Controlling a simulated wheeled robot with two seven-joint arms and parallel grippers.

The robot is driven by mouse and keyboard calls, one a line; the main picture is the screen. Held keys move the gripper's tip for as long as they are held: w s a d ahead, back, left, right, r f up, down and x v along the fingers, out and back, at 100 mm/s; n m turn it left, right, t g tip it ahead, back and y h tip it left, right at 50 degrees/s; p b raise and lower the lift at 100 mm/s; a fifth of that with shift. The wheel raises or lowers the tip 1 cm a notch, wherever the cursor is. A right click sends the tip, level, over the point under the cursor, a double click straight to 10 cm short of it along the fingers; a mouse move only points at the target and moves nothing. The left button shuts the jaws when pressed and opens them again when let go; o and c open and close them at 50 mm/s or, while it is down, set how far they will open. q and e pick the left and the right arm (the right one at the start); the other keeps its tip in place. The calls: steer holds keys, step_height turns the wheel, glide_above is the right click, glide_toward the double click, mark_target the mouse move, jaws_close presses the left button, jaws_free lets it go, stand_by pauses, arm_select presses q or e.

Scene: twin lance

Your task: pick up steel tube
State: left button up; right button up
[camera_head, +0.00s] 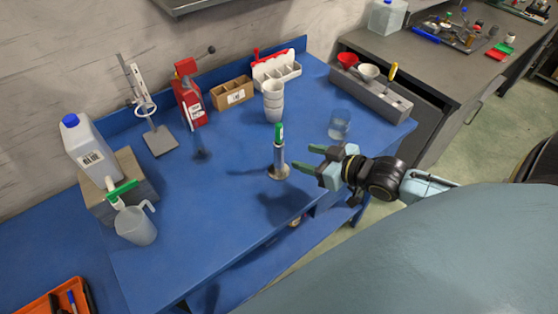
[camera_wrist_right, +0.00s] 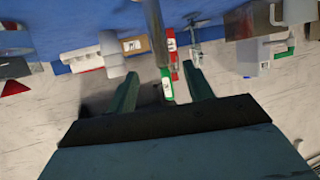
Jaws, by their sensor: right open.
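The steel tube (camera_head: 280,157) stands upright on a round metal foot on the blue table, with a green-topped item with a white label (camera_head: 279,132) at its upper end. My right gripper (camera_head: 307,158) is open and empty just to the right of the tube, its fingers pointing at it without visibly touching. In the right wrist view, which looks upside down, the tube (camera_wrist_right: 154,28) and its green end (camera_wrist_right: 166,86) appear between the open fingers, beyond the tips. My left gripper is in neither view.
A clear beaker (camera_head: 340,124) stands behind my right gripper. Stacked white cups (camera_head: 273,101) stand behind the tube, and a grey rack with funnels (camera_head: 372,88) lies at the back right. A jug (camera_head: 136,226) stands at the left. The blue table (camera_head: 215,210) is clear left of the tube.

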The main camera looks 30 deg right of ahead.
mark_target(282, 150)
steer(key=b+x, duration=0.1)
steer(key=x, duration=1.1)
steer(key=shift+w+f, duration=0.1)
steer(key=shift+f, duration=0.1)
steer(key=c, duration=1.1)
